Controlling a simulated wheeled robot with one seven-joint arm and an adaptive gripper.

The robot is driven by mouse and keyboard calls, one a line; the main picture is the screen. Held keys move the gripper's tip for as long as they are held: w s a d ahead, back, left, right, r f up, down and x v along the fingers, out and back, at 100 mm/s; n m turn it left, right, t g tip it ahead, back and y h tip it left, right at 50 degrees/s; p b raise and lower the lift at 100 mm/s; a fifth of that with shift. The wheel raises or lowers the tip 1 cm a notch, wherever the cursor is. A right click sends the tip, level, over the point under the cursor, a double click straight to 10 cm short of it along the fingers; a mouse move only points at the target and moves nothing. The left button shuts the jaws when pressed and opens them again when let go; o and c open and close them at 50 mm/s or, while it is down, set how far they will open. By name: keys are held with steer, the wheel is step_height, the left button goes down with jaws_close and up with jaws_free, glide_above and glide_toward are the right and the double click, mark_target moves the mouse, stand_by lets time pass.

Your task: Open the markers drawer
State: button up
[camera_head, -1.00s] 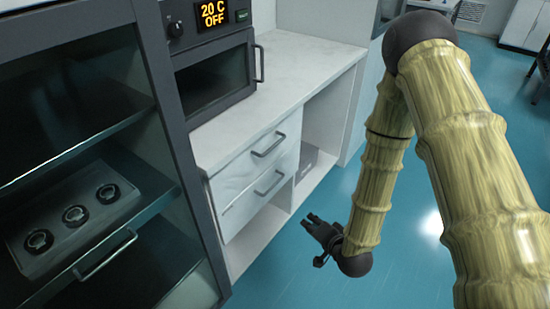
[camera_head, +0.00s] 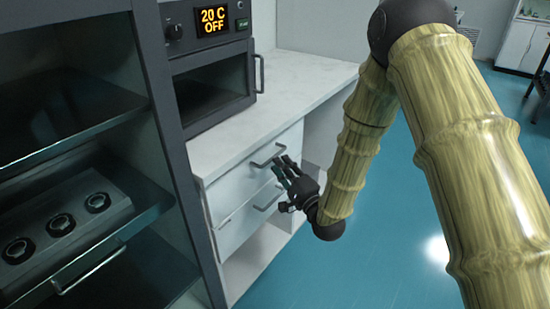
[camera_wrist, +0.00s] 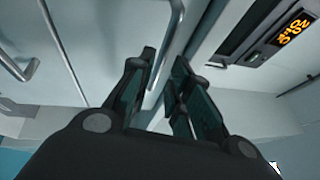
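Two white drawers are stacked under the counter, an upper drawer (camera_head: 243,178) and a lower drawer (camera_head: 238,226), both looking shut. No label is legible, so I cannot tell which is the markers drawer. The upper drawer has a grey bar handle (camera_head: 265,159), and the lower one has a similar handle (camera_head: 262,204). My gripper (camera_head: 283,167) is open and empty, in front of the upper handle. In the wrist view, the upper handle (camera_wrist: 174,35) runs in line with the gap between my fingertips (camera_wrist: 164,58); contact is unclear. The lower handle (camera_wrist: 22,68) is at the left.
An oven (camera_head: 212,80) with a lit "20 C OFF" display stands on the white counter (camera_head: 300,75). A dark glass-fronted cabinet (camera_head: 75,120) is at the left. Blue floor (camera_head: 375,235) lies clear in front of the drawers.

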mark_target(275, 155)
steer(key=shift+x, duration=2.5)
steer(key=shift+f, duration=0.1)
jaws_close()
